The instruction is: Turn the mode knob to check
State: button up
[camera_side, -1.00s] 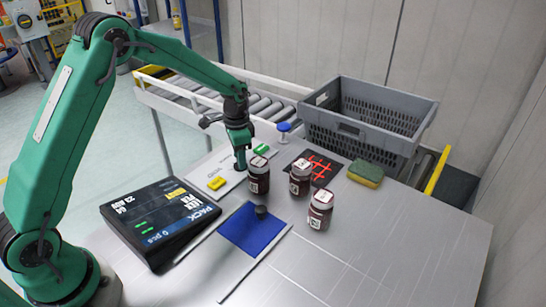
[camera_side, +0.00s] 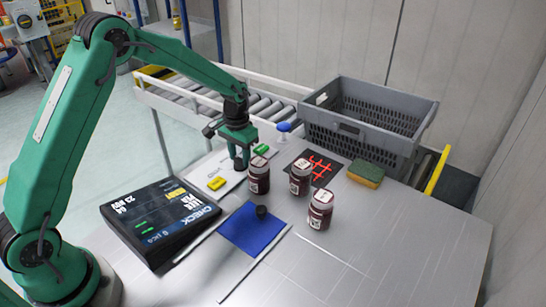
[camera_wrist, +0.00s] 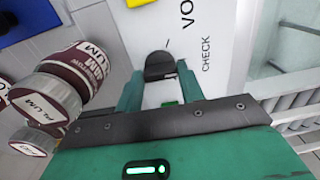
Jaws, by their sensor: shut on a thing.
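My gripper (camera_side: 240,158) points down over the white panel (camera_side: 205,172) and is shut on the dark mode knob (camera_wrist: 160,66). In the wrist view, my gripper's green fingers (camera_wrist: 158,90) stand on either side of the knob. The printed word CHECK (camera_wrist: 206,54) lies on the panel to the right of the knob. The black display (camera_side: 160,218) reads CHECK in the side view. The panel also carries a yellow block (camera_side: 217,183) and a green block (camera_side: 262,149). The knob is mostly hidden by my gripper in the side view.
Three dark jars with white labels, one of them at the right (camera_side: 320,211), stand close to the panel. A blue mat (camera_side: 250,238) holds a small black piece. A sponge (camera_side: 366,173), a grey crate (camera_side: 350,130) and a roller conveyor lie behind. The table's front right is clear.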

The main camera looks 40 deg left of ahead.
aim_at(240, 158)
jog(key=o, duration=1)
jog(key=shift+r, duration=0.1)
notch_tip(240, 158, up, 7)
jog(key=shift+f, duration=0.1)
jog(key=shift+r, duration=0.45)
